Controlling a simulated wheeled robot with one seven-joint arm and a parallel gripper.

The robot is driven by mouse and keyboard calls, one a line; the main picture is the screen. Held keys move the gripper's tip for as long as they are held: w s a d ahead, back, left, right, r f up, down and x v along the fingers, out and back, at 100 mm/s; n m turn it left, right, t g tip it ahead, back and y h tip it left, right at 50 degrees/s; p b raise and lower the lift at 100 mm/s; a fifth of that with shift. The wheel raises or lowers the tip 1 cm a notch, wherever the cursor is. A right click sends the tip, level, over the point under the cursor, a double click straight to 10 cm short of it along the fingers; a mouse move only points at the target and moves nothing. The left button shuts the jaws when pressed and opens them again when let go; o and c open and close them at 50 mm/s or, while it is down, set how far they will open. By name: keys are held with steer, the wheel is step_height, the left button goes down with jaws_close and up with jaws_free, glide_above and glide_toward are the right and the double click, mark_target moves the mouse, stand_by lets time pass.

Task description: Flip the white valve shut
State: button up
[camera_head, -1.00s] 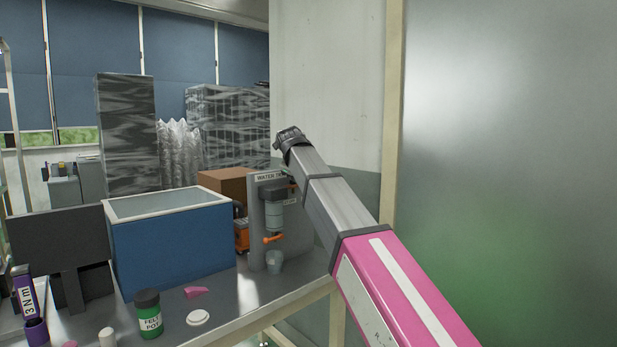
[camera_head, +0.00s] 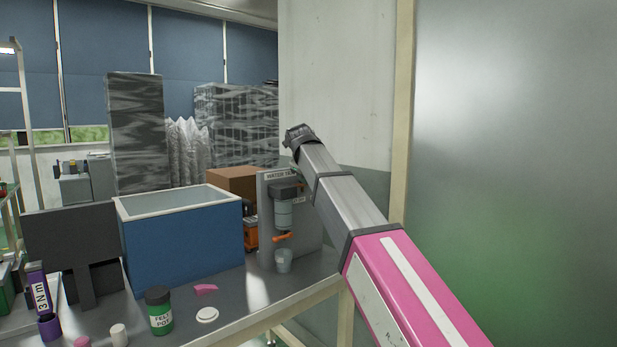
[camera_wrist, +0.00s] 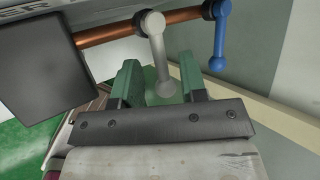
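The white valve (camera_wrist: 156,48) shows in the wrist view as a lever with a round hub on a copper pipe (camera_wrist: 98,35) and a ball at its lower end. My gripper (camera_wrist: 159,68) is open, with one green finger on each side of the white lever. The lever lies between the fingers in the picture; I cannot tell whether either finger touches it. In the head view, the end of my arm is near the water trap panel (camera_head: 312,238). My fingers and the white valve cannot be made out there.
A blue valve (camera_wrist: 220,38) sits on the same pipe, right of the white one. A dark box (camera_wrist: 38,65) is close on the left. In the head view, an orange handle (camera_head: 284,237), a small cup (camera_head: 284,262) and a blue bin (camera_head: 185,248) are nearby.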

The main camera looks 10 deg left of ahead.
steer(key=v, duration=1)
steer(key=shift+s+r, duration=0.1)
steer(key=shift+s, duration=0.05)
